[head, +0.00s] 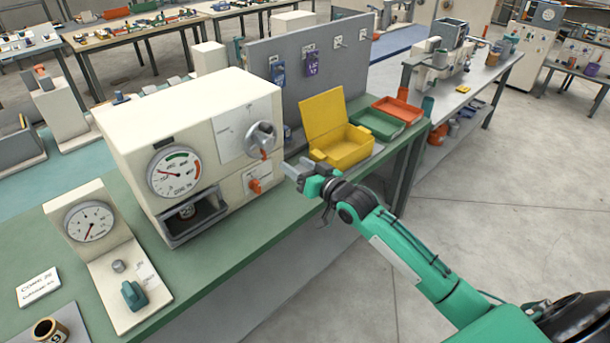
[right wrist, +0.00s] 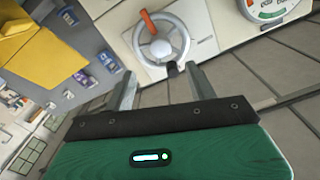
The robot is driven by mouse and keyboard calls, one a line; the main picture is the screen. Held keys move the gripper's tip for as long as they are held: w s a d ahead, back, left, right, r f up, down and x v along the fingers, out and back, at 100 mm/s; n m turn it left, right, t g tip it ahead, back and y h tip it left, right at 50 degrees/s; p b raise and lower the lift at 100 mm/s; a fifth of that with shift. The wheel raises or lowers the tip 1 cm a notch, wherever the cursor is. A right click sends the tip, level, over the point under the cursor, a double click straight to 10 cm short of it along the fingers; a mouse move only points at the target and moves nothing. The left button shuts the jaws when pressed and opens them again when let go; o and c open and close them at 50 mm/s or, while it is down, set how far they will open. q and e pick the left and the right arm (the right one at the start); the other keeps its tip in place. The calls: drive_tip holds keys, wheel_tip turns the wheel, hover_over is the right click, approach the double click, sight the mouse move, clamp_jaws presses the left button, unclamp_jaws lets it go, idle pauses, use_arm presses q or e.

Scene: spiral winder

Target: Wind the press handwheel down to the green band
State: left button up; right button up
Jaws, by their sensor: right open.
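The cream press (head: 215,120) stands on the green bench. Its round gauge (head: 174,172) has a green band at the top and a red band at the right; the needle points left, outside the green band. The grey handwheel (head: 262,137) with an orange handle is on the press's right part. It also shows in the right wrist view (right wrist: 174,44), handle near its top left. My right gripper (head: 297,170) is open and empty, in front of and below the handwheel. In the wrist view its fingers (right wrist: 161,76) are apart below the wheel rim, not around the handle. My left gripper is not in view.
A small orange lever (head: 255,186) sits below the handwheel. An open yellow box (head: 342,148), a green tray (head: 376,124) and a red tray (head: 398,109) lie to the right. A second gauge stand (head: 90,222) is at the left. Open floor lies right of the bench.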

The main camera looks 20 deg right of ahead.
drive_tip(key=shift+v, duration=1.25)
drive_tip(key=shift+a, duration=0.1)
idle(0.8)
